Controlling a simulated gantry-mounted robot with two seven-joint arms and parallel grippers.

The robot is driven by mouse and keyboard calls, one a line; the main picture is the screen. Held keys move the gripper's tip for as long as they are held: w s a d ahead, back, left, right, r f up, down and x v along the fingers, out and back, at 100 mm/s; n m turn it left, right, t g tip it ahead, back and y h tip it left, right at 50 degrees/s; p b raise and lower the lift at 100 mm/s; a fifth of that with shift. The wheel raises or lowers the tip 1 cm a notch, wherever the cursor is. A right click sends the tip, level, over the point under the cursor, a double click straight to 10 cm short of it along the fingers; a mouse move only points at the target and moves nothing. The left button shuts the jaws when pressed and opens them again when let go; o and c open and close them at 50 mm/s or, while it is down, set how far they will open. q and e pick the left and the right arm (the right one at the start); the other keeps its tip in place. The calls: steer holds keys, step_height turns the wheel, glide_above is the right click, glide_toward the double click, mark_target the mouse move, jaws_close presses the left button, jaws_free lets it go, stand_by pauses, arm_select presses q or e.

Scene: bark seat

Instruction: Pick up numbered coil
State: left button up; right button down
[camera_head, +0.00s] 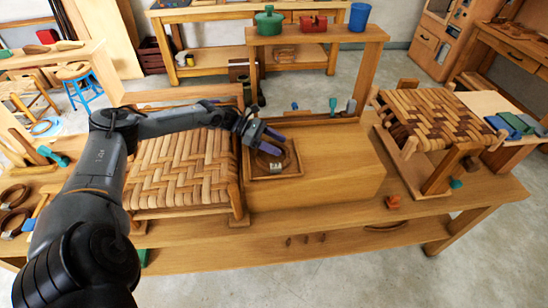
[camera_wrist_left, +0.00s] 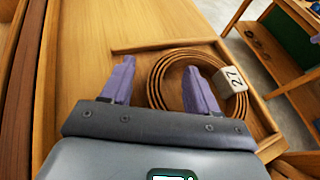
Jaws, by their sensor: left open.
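The numbered coil (camera_wrist_left: 168,72) is a ring of brown strips with a white tag (camera_wrist_left: 232,80) reading 27. It lies in a shallow square wooden tray (camera_wrist_left: 262,108). In the head view the coil (camera_head: 279,159) sits in the tray (camera_head: 258,176) at the middle of the bench, with its tag facing front. My left gripper (camera_head: 271,138) is open over the tray, its purple fingers spread. In the wrist view the left gripper (camera_wrist_left: 158,80) has one finger over the coil and the other left of it; the finger hides part of the coil. My right gripper is not in view.
A woven seat frame (camera_head: 180,165) stands left of the tray, close under my left arm. Another woven seat (camera_head: 430,120) stands at the right. Small tools (camera_head: 333,104) stand behind the tray. The wooden surface (camera_head: 335,165) right of the tray is clear.

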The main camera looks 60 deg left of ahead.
arm_select(q)
steer(key=shift+w+d+f, duration=0.1)
steer(key=shift+w+d, duration=0.05)
steer(key=shift+c, duration=0.4)
steer(key=c, duration=1)
